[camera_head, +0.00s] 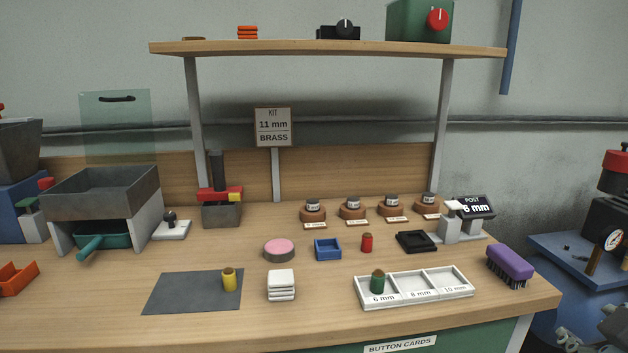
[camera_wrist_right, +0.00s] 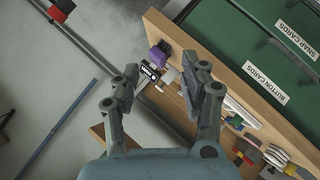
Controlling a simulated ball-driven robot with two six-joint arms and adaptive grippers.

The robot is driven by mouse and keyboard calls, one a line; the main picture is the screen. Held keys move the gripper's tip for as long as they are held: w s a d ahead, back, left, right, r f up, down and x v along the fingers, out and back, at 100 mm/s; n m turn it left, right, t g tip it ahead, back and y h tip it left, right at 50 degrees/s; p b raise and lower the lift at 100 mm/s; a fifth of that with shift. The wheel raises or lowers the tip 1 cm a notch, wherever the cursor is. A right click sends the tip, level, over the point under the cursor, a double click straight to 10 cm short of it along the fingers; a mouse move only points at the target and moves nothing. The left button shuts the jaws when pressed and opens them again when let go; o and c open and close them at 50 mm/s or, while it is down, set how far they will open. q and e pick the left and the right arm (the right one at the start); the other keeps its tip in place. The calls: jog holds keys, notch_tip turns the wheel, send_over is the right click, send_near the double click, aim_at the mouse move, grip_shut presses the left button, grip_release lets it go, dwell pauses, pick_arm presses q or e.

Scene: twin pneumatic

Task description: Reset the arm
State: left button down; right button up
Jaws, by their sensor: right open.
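My right gripper (camera_wrist_right: 158,78) is open and empty in the right wrist view. Its two fingers are apart, with the bench's end and the floor showing beyond them. In the head view, grey jointed parts that look like my right gripper (camera_head: 598,332) show at the lower right corner, off the right end of the bench (camera_head: 420,330) and partly cut off by the frame. My left gripper is not in view.
A white three-part tray (camera_head: 430,288) holds a green-bodied piece (camera_head: 378,282) in its 6 mm compartment. A purple brush (camera_head: 510,266) lies near the bench's right end. A blue side stand (camera_head: 565,262) with a gauge is at the right. A shelf (camera_head: 320,48) spans the back.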

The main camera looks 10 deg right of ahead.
jog(key=s+a+f+m+g+y, duration=0.3)
jog(key=s+a+f+g+y, duration=0.2)
jog(key=s+a+f+g, duration=0.5)
jog(key=s+d+f+t, duration=0.1)
jog(key=s+d+f, duration=0.15)
jog(key=f, duration=1.05)
jog(key=s+d+f+t, duration=0.1)
jog(key=s+f, duration=0.2)
jog(key=f, duration=1)
jog(key=s+d+f+g, duration=0.1)
jog(key=s+f, duration=1.3)
jog(key=s, duration=0.2)
jog(key=shift+s+f+m, duration=0.2)
jog(key=shift+s+m, duration=0.05)
jog(key=shift+m, duration=0.15)
